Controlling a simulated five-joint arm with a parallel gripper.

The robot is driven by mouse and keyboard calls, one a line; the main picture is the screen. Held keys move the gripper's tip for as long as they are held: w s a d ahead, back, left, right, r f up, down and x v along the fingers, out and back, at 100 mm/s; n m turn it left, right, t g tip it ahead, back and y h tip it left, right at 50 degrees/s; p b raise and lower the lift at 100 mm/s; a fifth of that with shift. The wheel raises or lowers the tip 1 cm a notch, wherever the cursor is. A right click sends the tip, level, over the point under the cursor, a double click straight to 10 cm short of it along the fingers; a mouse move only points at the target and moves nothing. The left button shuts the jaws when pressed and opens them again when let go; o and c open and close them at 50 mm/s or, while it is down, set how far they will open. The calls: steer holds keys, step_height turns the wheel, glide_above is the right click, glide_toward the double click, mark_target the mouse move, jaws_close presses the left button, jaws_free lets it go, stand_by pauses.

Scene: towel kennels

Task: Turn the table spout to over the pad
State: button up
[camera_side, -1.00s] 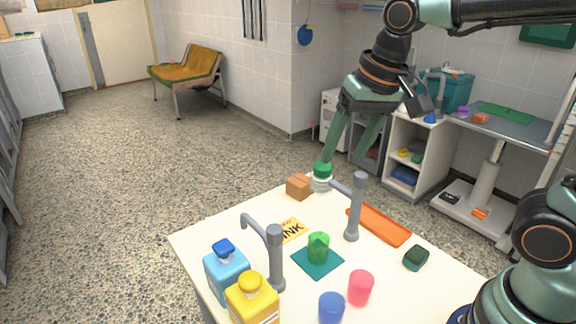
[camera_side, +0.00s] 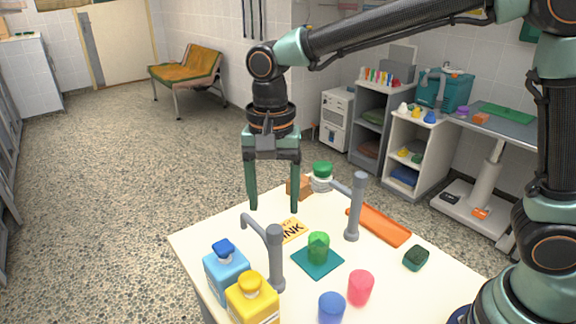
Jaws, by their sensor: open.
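A grey spout (camera_side: 276,258) stands at the left of the white table (camera_side: 215,232). Its thin arm reaches back and left and ends in a downturned tip. My gripper (camera_side: 273,209) is open and empty, fingers down, behind the left spout's arm in the picture. Whether it touches anything cannot be told.
A blue bottle (camera_side: 227,275) and a yellow bottle (camera_side: 252,303) crowd the left spout's base. A yellow card (camera_side: 291,230) lies behind the pad. Pink (camera_side: 360,288) and blue (camera_side: 331,307) cups stand in front. An orange tray (camera_side: 378,226) and a brown box (camera_side: 298,187) are farther back.

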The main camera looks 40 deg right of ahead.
mark_target(274, 229)
step_height(274, 229, down, 7)
steer(key=shift+r, duration=0.1)
stand_by(0.3)
jaws_close()
steer(key=shift+r, duration=0.1)
stand_by(1.2)
